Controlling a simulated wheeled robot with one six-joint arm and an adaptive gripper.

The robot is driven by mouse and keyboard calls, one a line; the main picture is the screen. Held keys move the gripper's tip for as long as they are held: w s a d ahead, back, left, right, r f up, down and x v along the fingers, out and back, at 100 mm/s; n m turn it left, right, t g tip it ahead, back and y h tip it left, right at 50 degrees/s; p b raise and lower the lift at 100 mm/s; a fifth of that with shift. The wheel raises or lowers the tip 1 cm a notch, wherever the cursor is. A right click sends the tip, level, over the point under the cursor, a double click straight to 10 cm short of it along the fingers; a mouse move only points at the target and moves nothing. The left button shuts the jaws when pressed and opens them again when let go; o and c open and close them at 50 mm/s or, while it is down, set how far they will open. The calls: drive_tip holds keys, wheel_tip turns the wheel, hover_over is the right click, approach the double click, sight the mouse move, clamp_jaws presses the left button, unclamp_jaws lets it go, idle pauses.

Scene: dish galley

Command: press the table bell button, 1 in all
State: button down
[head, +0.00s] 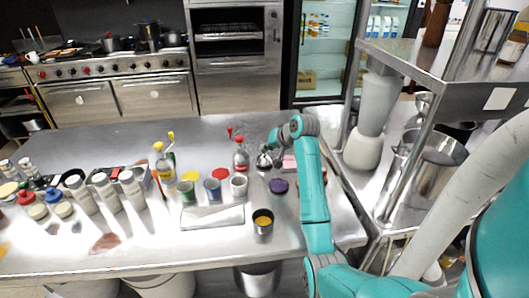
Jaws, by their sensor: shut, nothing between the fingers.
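My teal arm reaches over the far right part of the steel table, and its wrist bends down and left. My gripper (267,150) is small and dark in this view, pointing down, its fingers together with nothing between them. A small silvery shape that looks like the table bell (264,161) is right under the fingertips. The gripper partly covers it, so its button is hidden. I cannot tell whether the fingertips touch it.
A red-capped bottle (240,160) stands just left of the gripper. Cups, a purple round item (278,186) and a pink block (290,162) are close by. A metal shelf rack (405,170) stands at the right. The table's back left is clear.

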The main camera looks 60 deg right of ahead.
drive_tip(key=shift+r, duration=0.9)
drive_tip(key=shift+r, duration=2.5)
